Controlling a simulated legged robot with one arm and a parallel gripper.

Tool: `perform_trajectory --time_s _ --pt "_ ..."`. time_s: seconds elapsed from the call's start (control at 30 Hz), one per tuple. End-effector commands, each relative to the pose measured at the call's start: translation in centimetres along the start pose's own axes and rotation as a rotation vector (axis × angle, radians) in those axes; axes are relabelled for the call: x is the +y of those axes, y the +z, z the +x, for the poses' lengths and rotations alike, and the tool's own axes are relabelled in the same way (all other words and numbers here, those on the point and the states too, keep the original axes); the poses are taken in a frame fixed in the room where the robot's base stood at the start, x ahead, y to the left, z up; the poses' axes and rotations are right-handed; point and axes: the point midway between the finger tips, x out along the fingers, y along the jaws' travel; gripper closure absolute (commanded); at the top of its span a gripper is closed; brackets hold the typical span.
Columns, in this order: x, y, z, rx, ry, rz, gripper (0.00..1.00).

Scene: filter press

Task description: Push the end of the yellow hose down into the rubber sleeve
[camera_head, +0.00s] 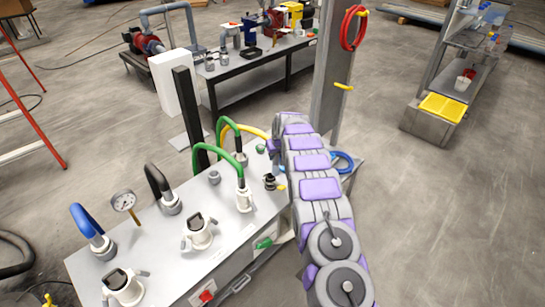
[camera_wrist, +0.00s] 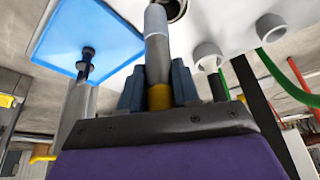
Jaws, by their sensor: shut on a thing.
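The yellow hose (camera_head: 252,131) arcs over the back of the grey bench in the head view and runs behind my arm. In the wrist view, my gripper (camera_wrist: 157,83) is shut on a grey tapered hose end with a yellow part (camera_wrist: 160,97) between the fingers. The grey tip (camera_wrist: 155,22) points to the top of that view, beside a round metallic opening with a dark inside (camera_wrist: 176,8). I cannot tell whether the tip touches it, or whether this is the rubber sleeve. In the head view my arm hides the gripper and hose end.
Green hoses (camera_head: 240,172), a black hose (camera_head: 158,182), a blue hose (camera_head: 86,222) and a gauge (camera_head: 124,202) stand on the bench (camera_head: 150,250). A post (camera_head: 330,75) with a red hose coil (camera_head: 352,28) rises behind.

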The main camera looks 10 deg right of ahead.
Motion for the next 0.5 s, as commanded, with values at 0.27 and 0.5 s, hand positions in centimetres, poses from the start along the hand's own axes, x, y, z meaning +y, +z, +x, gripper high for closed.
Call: perform_trajectory --time_s 0.27,0.5 --pt "-0.8 -0.8 -1.3 0.002 0.002 -0.004 1.0" --pt "-1.0 -1.2 -2.3 0.003 0.002 -0.005 1.0"
